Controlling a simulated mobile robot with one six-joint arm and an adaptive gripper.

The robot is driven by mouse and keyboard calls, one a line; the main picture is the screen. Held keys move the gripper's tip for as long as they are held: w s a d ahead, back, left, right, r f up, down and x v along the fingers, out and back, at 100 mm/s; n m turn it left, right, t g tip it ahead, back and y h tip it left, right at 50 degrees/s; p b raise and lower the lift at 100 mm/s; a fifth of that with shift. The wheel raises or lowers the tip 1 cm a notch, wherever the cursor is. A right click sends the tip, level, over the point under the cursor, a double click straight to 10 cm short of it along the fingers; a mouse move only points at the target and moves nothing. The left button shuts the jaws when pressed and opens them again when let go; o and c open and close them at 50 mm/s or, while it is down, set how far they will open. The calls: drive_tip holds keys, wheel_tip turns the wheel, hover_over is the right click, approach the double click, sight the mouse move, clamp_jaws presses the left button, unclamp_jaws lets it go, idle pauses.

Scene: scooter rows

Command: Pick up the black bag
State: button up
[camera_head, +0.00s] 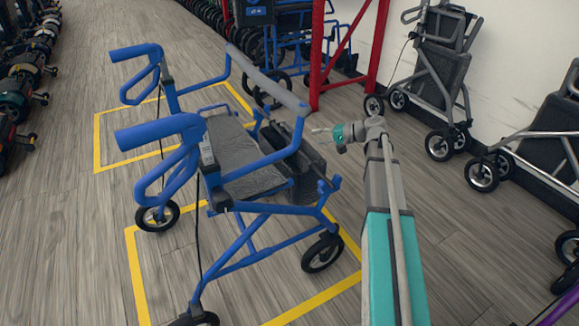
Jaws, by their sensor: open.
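A black bag (306,172) hangs at the right-hand end of a blue rollator (262,241), beside its grey seat (238,152). The blue frame partly covers the bag. My gripper (318,131) is small in view, just above and to the right of the bag, pointing left. It is open, with nothing seen between its fingers. It appears apart from the bag, but I cannot tell the exact gap in depth.
Blue handles and a padded backrest bar (268,78) rise around the seat. Yellow floor lines (137,275) frame the rollator. A red rack post (317,55) stands behind. Grey rollators (440,75) line the right wall. Scooters (22,90) stand at far left. The floor at lower right is mostly clear.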

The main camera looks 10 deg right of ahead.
sight(293, 141)
drive_tip(key=shift+b+x, duration=0.8)
drive_tip(key=shift+x, duration=2.05)
drive_tip(key=shift+b+x, duration=0.95)
drive_tip(key=shift+x, duration=1.7)
drive_tip(key=shift+d, duration=0.1)
clamp_jaws()
